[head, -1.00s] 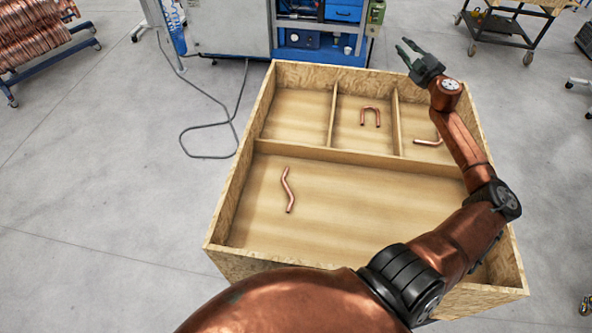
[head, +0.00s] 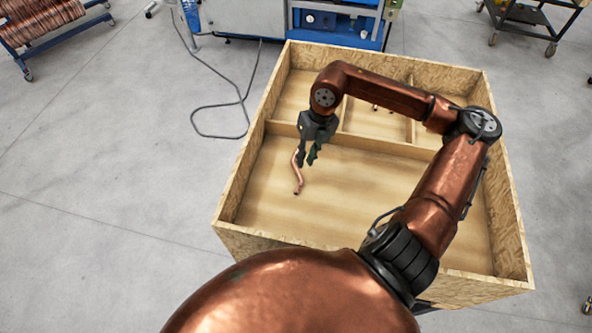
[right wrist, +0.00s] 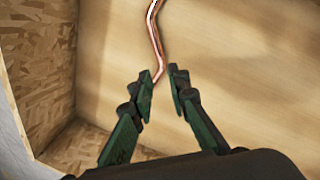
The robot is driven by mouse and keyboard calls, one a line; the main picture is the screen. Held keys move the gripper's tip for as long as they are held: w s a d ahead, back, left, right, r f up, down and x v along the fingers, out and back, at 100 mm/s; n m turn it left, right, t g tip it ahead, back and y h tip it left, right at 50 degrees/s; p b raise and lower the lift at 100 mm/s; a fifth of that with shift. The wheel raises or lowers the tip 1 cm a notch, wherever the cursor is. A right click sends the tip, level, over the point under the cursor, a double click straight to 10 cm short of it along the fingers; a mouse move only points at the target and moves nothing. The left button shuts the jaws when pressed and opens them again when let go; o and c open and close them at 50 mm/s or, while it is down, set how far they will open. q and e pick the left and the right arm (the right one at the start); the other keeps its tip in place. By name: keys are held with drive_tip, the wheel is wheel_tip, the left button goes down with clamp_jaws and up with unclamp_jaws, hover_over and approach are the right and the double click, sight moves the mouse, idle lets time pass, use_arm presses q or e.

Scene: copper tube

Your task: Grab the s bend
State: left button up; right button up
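The s bend (head: 297,175) is a wavy copper tube lying in the large front compartment of the wooden crate (head: 244,180), towards its left side. My right gripper (head: 307,163) is open above the s bend's far end, and its dark fingers hide part of that end. In the right wrist view, the s bend (right wrist: 156,38) runs down from the top edge, and its lower end shows between the fingertips of the open gripper (right wrist: 160,84). I cannot tell the height of the fingers above the tube. My left gripper is not in view.
Wooden dividers (head: 376,145) split the crate's back into compartments. A copper piece (head: 376,107) is partly hidden behind my right arm. In the right wrist view, the crate wall (right wrist: 42,60) stands close on the left.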

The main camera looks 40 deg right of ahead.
sight(300, 174)
drive_tip(key=f, duration=0.2)
drive_tip(key=f+p, duration=0.1)
drive_tip(key=f, duration=0.1)
drive_tip(key=w+a+f+p, duration=0.1)
drive_tip(key=f, duration=0.1)
drive_tip(key=shift+a+f, duration=0.1)
drive_tip(key=shift+f, duration=0.55)
drive_tip(key=shift+c, duration=0.5)
clamp_jaws()
